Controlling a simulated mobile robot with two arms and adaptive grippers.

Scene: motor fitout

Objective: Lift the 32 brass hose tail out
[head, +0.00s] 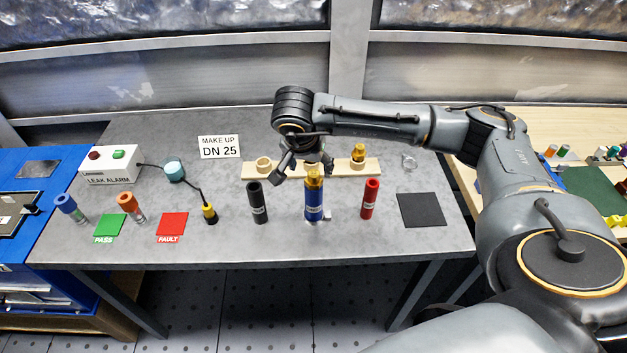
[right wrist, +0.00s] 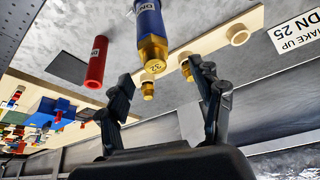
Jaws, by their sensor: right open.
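The brass hose tail (head: 314,175) stands upright in the top of a blue hose (head: 314,203) at the middle of the bench. In the right wrist view the number 32 shows on the end of the brass hose tail (right wrist: 154,58), with the blue hose (right wrist: 151,22) behind it. My right gripper (head: 304,170) is open, close above and behind the tail. In the right wrist view the tail's end appears between the spread fingers of my right gripper (right wrist: 160,72); I cannot tell any contact. My left gripper is not in view.
A black hose (head: 258,203) and a red hose (head: 370,198) stand either side of the blue one. A "MAKE UP DN 25" sign (head: 219,147) and a black mat (head: 421,210) are nearby.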

